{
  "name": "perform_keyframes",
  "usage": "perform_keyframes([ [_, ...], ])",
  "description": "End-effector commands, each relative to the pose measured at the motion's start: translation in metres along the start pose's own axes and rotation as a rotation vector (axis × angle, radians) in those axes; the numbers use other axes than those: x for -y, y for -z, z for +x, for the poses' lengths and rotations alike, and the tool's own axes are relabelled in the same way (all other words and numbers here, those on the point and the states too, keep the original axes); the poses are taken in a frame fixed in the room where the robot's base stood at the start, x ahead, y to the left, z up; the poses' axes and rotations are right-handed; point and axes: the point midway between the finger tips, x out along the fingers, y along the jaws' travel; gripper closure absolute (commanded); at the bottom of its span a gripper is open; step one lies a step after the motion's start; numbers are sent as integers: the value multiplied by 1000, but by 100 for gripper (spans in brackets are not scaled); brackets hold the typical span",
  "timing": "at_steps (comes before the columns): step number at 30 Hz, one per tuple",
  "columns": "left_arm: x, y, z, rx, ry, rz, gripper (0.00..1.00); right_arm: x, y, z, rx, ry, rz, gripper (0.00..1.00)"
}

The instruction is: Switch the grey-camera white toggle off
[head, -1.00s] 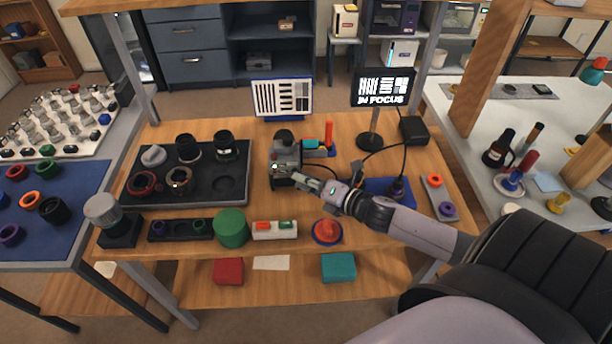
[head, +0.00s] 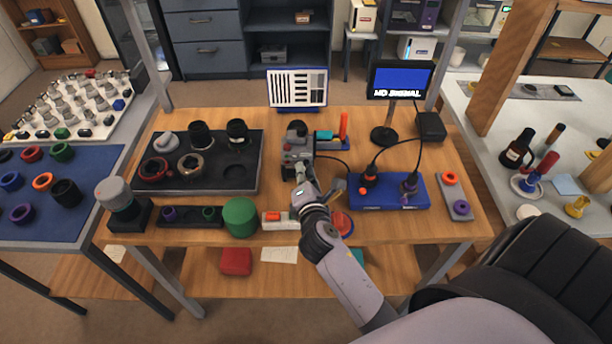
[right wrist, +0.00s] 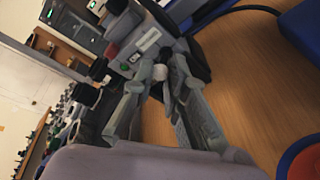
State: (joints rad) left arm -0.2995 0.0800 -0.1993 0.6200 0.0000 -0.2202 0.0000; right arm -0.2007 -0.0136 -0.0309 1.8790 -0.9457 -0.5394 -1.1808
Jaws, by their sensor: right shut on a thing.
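The grey camera (head: 297,141) stands upright on the wooden bench, left of the blue box; it also shows in the right wrist view (right wrist: 143,42), with a small green light on its face. My right gripper (head: 303,181) reaches to the camera's near side. In the right wrist view, my right gripper's fingers (right wrist: 161,88) are closed around the small white toggle (right wrist: 160,72) on the camera. The fingers hide part of the toggle, so its exact position is hard to tell. My left gripper is not in view.
A striped chart (head: 297,88) stands behind the camera. A blue box (head: 388,194) with cables is at the right. A black tray (head: 250,184) of lens parts is at the left.

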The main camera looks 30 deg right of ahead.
Motion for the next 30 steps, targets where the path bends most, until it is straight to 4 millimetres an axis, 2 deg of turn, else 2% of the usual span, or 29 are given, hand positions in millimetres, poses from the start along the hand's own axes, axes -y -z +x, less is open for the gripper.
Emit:
perform_keyframes([
  [16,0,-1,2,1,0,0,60,1,1,0,20,17,4,100],
  [17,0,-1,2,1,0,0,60,2,1,0,20,17,4,84],
  [18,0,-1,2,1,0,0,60,1,1,0,20,17,4,82],
  [25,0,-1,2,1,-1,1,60,0,1,0,19,15,4,66],
  [30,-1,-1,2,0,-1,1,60,0,1,0,19,13,5,65],
])
